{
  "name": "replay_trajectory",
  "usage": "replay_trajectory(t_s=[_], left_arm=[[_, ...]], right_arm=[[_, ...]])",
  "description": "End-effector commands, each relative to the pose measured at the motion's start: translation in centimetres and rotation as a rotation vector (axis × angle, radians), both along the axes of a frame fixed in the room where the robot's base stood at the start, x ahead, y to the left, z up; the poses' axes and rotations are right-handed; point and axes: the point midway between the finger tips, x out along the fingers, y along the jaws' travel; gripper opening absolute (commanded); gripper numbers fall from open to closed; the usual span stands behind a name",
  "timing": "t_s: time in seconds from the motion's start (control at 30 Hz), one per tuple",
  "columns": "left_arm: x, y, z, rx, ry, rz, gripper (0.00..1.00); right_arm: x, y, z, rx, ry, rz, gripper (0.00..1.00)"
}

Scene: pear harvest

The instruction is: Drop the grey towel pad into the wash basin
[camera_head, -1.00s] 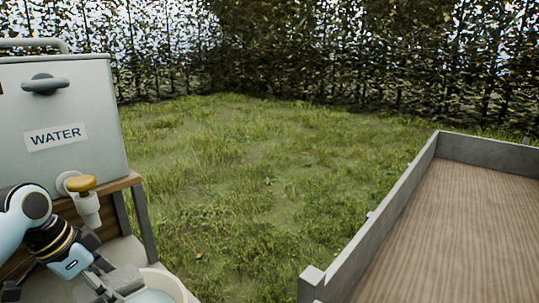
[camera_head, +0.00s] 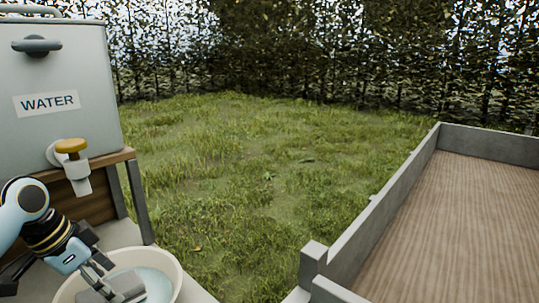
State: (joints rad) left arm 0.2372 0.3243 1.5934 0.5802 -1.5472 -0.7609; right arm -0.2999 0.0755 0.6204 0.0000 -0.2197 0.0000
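The grey towel pad (camera_head: 127,284) is at the bottom left of the head view, over the opening of the wash basin (camera_head: 172,264). The basin is a round, cream-rimmed bowl with pale bluish water or interior showing. My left gripper (camera_head: 106,281) reaches in from the left and points down at the pad. Its fingers appear shut on the pad, with grey showing on both sides of them. I cannot tell whether the pad touches the basin's inside. The picture's lower edge cuts off the basin's near part. My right gripper is not in view.
A grey tank labelled WATER (camera_head: 60,80) with a yellow-handled tap (camera_head: 72,150) stands on a wooden shelf above and behind the basin. A grey-walled bed with a wooden floor (camera_head: 450,230) is at the right. Open grass (camera_head: 250,180) lies between, with a hedge behind.

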Motion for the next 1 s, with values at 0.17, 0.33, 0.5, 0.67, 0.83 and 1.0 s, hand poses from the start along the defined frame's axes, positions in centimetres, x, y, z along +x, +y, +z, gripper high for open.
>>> replay_trajectory(t_s=[0.17, 0.33, 0.5, 0.67, 0.83, 1.0], left_arm=[[0.0, 0.0, 0.0, 0.000, 0.000, 0.000, 0.93], [0.0, 0.0, 0.0, 0.001, 0.001, 0.000, 0.93], [-0.2, 0.3, 0.8, 0.001, -0.001, 0.002, 0.93], [-0.9, 1.2, 3.7, 0.005, -0.004, -0.001, 0.93], [-1.9, 2.2, 7.3, 0.005, -0.005, -0.001, 0.93], [-2.7, 2.8, 9.9, 0.003, -0.002, 0.000, 0.93]], right_arm=[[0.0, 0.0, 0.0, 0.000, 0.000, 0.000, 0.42], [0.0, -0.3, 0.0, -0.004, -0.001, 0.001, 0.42], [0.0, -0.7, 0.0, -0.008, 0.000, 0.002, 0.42], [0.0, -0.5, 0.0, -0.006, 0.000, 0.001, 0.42], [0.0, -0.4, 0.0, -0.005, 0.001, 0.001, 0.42], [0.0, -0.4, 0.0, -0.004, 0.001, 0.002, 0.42]])
